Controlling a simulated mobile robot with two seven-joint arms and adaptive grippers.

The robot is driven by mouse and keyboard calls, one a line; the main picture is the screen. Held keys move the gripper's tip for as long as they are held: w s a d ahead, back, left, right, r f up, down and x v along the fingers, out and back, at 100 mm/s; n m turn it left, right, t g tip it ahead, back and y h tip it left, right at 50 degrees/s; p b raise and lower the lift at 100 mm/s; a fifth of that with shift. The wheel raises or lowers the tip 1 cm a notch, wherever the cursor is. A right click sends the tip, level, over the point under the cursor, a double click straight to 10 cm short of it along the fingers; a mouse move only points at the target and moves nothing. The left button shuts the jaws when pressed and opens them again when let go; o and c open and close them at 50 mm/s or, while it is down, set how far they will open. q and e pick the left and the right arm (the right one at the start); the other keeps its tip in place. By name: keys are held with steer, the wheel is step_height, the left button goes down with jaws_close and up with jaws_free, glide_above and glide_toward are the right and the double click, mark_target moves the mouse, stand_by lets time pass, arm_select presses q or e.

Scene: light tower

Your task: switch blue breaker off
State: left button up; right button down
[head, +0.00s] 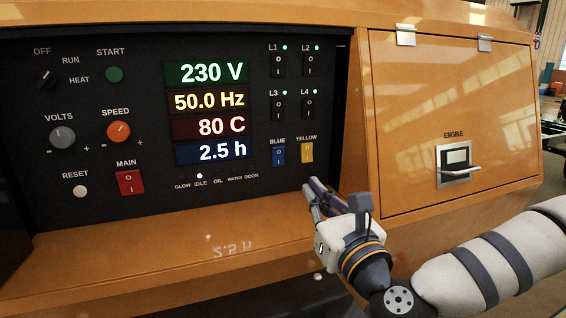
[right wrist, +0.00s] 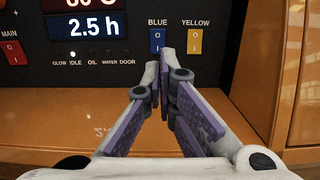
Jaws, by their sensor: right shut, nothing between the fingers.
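The blue breaker (head: 278,155) is a small blue rocker switch under the label BLUE, low on the right of the black panel. It also shows in the right wrist view (right wrist: 157,40), just above my fingertips. My right gripper (head: 311,187) is shut and empty. It is in front of the panel, below the blue and yellow breakers; in the wrist view its tips (right wrist: 163,62) overlap the lower edge of the blue breaker. I cannot tell whether they touch it. The rocker's position is too small to tell. My left gripper is not in view.
The yellow breaker (head: 307,152) is close to the right of the blue one. The red MAIN switch (head: 130,182) is at the lower left. An orange ledge (head: 180,243) juts out below the panel. The ENGINE door (head: 450,120) with its handle is at right.

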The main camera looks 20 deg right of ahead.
mark_target(280, 153)
steer(key=w, duration=0.4)
steer(key=w+r, duration=0.1)
steer(key=w, duration=0.9)
steer(key=shift+a+r+p, duration=0.25)
steer(key=shift+r+p, duration=0.1)
steer(key=shift+p, duration=0.05)
